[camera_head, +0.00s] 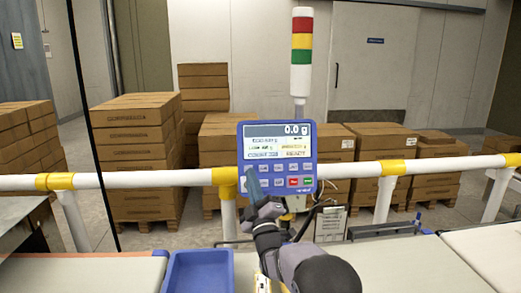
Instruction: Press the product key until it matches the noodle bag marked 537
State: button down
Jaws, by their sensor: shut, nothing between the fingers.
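The blue checkweigher panel (242,146) stands upright behind the belt. Its screen (278,141) reads 0.0 g at the top, with smaller lines below that are too small to read surely. Under the screen are rows of keys (279,175), mostly blue-grey, with one red and one green at the lower right. My gripper (249,172) is shut and empty, its fingers pointing up in front of the panel's lower left. It covers some left keys; I cannot tell whether it touches one. I see no noodle bag marked 537.
A blue bin (199,273) sits at the front, between belt sections (400,265). A white rail (130,180) with yellow bands runs behind. A red, yellow and green signal tower (302,50) rises behind the panel. Stacked cartons (135,150) stand beyond the rail.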

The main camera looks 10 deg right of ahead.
jog(key=s, duration=0.1)
jog(key=s+r+p, duration=0.1)
jog(key=s, duration=0.1)
jog(key=shift+s+p, duration=0.15)
jog(key=shift+p, duration=0.15)
jog(key=w+f+b, duration=0.1)
jog(key=w+f, duration=0.1)
jog(key=w, duration=0.6)
jog(key=shift+w+f, duration=0.2)
jog(key=shift+w, duration=0.05)
dwell(1.5)
